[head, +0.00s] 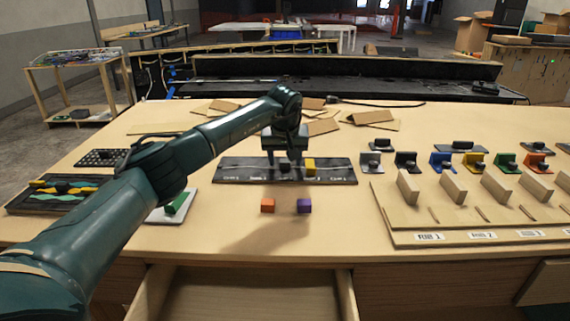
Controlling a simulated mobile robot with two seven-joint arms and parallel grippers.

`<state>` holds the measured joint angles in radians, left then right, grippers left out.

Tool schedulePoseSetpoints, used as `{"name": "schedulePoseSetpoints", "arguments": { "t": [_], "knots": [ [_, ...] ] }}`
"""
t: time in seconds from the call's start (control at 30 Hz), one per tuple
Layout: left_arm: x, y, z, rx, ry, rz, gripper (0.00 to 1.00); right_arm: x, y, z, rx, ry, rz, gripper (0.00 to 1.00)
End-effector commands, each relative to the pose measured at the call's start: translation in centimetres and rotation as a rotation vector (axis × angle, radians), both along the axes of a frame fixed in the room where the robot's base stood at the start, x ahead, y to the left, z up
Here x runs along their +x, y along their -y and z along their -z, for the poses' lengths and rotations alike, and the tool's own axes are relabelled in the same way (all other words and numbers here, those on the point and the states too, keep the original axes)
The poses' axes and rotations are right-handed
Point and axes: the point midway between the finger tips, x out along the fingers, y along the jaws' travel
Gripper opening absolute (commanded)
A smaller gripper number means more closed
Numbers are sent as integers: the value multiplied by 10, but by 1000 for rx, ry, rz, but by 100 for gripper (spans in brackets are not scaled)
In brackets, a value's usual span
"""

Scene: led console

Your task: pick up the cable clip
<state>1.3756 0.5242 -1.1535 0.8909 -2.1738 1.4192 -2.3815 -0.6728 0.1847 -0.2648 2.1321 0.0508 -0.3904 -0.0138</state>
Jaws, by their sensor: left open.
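A long black board (235,172) with small white labels lies in the middle of the table. A small dark piece (285,167) and a yellow block (310,167) are on it. The dark piece may be the cable clip; it is too small to tell for certain. My left gripper (284,157) points down above the board, over the dark piece, and its jaws are open. I cannot tell whether its fingers touch the piece. My arm and gripper hide part of the board's back side. My right gripper is not in view.
An orange cube (268,205) and a purple cube (304,205) lie in front of the board. A stepped wooden rack (405,216) with coloured holders behind it fills the right. A green block (178,203) on a pale plate is left. An open drawer (245,292) juts out at the front.

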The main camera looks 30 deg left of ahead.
Motion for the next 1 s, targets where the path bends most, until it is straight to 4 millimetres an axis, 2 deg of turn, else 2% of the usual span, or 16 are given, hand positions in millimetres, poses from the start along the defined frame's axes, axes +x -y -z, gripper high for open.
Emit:
{"name": "schedulePoseSetpoints", "arguments": {
  "t": [0.07,0.63,0.87,1.0],
  "knots": [
    [0,0,0,0,0,0,50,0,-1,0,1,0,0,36],
    [0,0,-1,0,0,0,4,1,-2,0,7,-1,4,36],
    [0,0,-2,0,1,-1,2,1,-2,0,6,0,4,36],
    [1,-1,-15,1,5,-1,2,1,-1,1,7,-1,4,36]
  ]
}}
